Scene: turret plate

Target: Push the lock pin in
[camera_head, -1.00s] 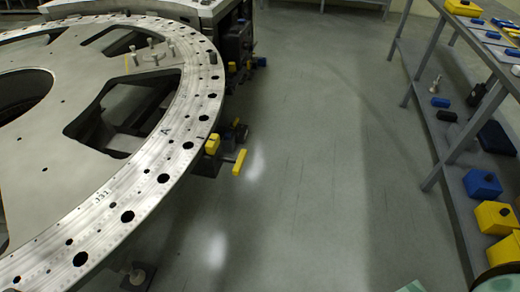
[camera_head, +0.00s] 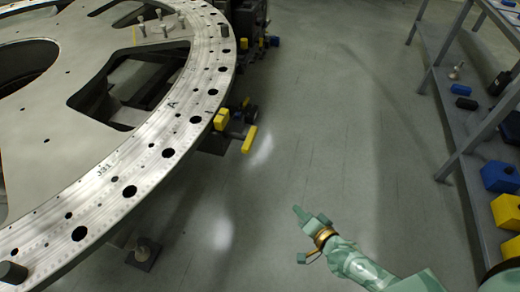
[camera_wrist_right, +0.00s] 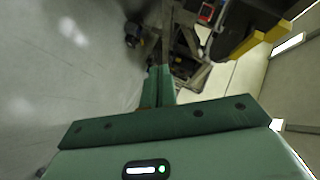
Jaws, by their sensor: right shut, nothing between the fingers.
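The turret plate (camera_head: 140,165) is a large grey metal ring at the left of the head view. At its right edge is a lock fitting with a yellow block (camera_head: 221,119), a dark round knob (camera_head: 250,112) and a yellow handle (camera_head: 249,139). I cannot tell which part is the lock pin. My right gripper (camera_head: 301,213) is over the floor, below and right of the fitting, apart from it, and empty. In the right wrist view its fingers (camera_wrist_right: 158,86) are together, and a yellow bar (camera_wrist_right: 250,44) shows at upper right. My left gripper is not in view.
A grey shelf rack (camera_head: 462,150) stands along the right side, holding a blue box (camera_head: 500,177) and yellow boxes (camera_head: 508,211). A dark cylinder (camera_head: 12,271) stands on the ring at bottom left. The floor (camera_head: 335,130) between ring and rack is clear.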

